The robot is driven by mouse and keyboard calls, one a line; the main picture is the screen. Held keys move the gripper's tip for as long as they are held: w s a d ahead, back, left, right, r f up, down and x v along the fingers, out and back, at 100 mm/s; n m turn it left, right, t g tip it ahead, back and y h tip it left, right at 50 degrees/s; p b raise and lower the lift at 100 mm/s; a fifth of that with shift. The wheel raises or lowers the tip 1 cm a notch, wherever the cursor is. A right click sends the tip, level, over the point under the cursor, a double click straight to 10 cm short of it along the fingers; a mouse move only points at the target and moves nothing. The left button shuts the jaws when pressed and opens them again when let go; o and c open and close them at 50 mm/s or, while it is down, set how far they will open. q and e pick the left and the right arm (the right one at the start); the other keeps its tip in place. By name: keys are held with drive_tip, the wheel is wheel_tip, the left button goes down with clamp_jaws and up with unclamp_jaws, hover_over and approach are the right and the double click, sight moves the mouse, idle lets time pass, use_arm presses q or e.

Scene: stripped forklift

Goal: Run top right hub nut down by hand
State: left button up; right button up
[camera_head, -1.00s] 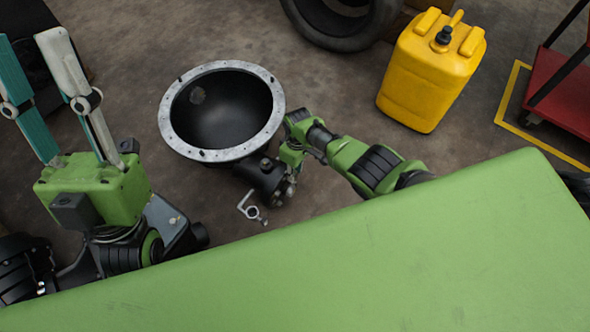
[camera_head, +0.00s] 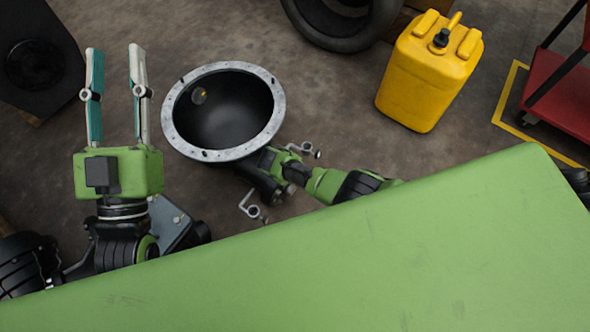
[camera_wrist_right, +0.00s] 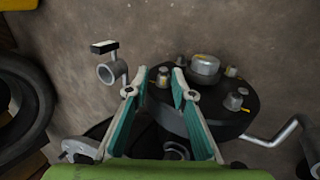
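In the right wrist view a dark hub (camera_wrist_right: 215,120) carries a grey centre cap (camera_wrist_right: 205,66) and several short studs with grey nuts, some with yellow marks. One nut (camera_wrist_right: 163,77) shows between the fingertips of my right gripper (camera_wrist_right: 158,82), which is open; I cannot tell whether a finger touches it. In the head view the dark hub part (camera_head: 262,186) shows below the black bowl, partly covered by my right gripper (camera_head: 262,165). My left gripper (camera_head: 115,52) is open and empty at the left, its fingers pointing up the picture.
A black bowl with a grey bolted rim (camera_head: 274,128) is beside my right gripper. Grey bent brackets (camera_head: 252,207) stick out near the hub. A yellow canister (camera_head: 425,80), a tyre (camera_head: 340,28) and a red cart (camera_head: 562,92) stand farther off. A green panel (camera_head: 400,250) fills the foreground.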

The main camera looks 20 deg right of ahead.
drive_tip(key=shift+c, duration=0.4)
clamp_jaws()
drive_tip(key=shift+w+d, duration=0.1)
